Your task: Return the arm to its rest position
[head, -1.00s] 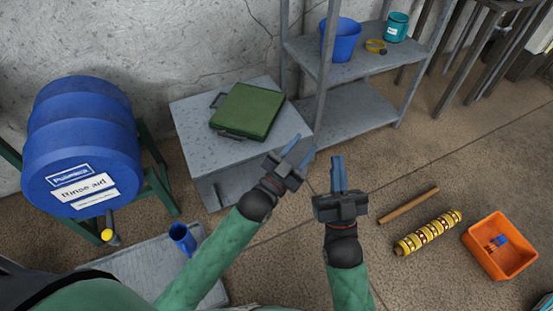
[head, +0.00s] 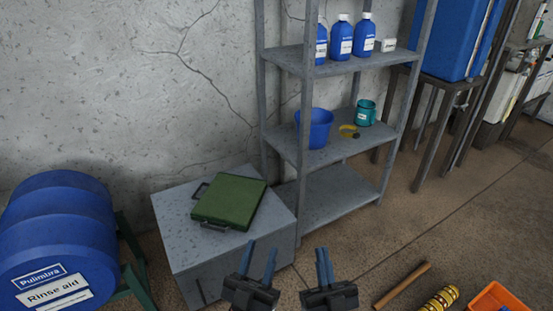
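My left gripper (head: 258,262) is low in the middle of the head view, its two blue fingers apart with nothing between them. My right gripper (head: 324,265) is just to its right at about the same height. Its blue fingers are close together and no object shows in them. Both grippers point up in the picture, in front of the grey cabinet's right side and the floor. My forearms are out of view below the bottom edge.
A green case (head: 229,202) lies on a grey cabinet (head: 172,212). A metal shelf (head: 335,190) holds a blue bucket (head: 315,128) and bottles. A wooden stick (head: 402,286), yellow roller (head: 440,300) and orange bin (head: 497,299) lie at lower right.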

